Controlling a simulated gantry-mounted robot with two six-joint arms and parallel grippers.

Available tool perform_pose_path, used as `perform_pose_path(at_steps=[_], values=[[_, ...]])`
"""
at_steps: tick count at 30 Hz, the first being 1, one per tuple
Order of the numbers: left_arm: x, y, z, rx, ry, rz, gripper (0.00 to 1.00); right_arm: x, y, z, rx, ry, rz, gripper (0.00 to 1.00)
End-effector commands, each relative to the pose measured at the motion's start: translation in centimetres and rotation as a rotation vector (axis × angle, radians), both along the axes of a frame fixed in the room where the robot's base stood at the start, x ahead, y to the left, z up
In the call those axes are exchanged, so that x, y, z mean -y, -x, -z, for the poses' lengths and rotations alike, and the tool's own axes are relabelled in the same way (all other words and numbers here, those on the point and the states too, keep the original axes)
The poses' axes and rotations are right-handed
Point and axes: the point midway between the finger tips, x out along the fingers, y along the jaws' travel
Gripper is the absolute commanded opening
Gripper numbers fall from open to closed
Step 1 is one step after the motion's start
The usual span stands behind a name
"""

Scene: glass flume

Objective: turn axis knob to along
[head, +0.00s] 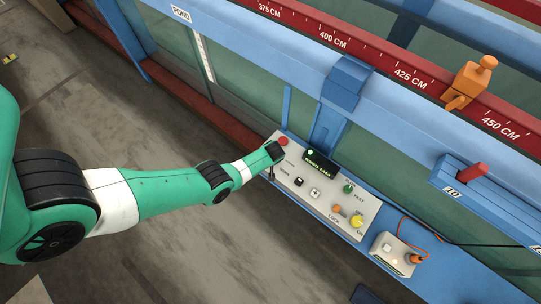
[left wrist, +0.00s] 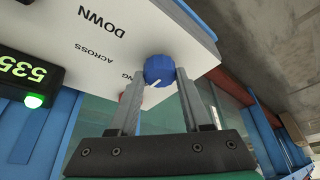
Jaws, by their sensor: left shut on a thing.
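The axis knob (left wrist: 159,69) is blue with a white pointer line and sits at the edge of the white control panel (left wrist: 105,30). In the left wrist view the pointer slants to the lower left, on the side of a label ending in "NG" that a finger partly covers. The word ACROSS is printed farther left. My left gripper (left wrist: 158,78) is shut on the knob, one finger on each side. In the head view my left gripper (head: 275,153) is at the panel's upper left end and hides the knob. My right gripper is not in view.
The panel also carries a red button (head: 283,141), a green-lit display (head: 320,163), a green knob (head: 348,188), an orange lever (head: 339,210) and a yellow knob (head: 356,221). A small box (head: 398,253) with an orange cable stands at right. Blue flume rails run behind.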

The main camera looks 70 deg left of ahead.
Motion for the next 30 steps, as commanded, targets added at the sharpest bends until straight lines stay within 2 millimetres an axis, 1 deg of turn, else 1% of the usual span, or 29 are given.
perform_pose_path(at_steps=[6, 17, 18, 22, 23, 30], values=[[0.04, -0.03, 0.06, 0.001, 0.001, -0.035, 0.0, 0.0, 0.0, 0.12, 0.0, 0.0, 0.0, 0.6], [0.03, 0.01, 0.07, 0.001, 0.002, -0.04, 0.0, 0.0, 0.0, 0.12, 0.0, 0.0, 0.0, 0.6], [0.04, 0.01, 0.07, 0.001, 0.002, -0.04, 0.52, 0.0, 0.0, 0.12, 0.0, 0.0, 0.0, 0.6], [0.03, 0.01, 0.06, 0.0, 0.002, -0.039, 0.75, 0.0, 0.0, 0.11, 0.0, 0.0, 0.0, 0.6], [0.03, 0.01, 0.06, 0.0, 0.002, -0.039, 0.78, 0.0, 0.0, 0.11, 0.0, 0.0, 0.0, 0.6], [0.03, 0.0, 0.01, 0.0, 0.001, -0.038, 0.78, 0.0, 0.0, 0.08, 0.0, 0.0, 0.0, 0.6]])
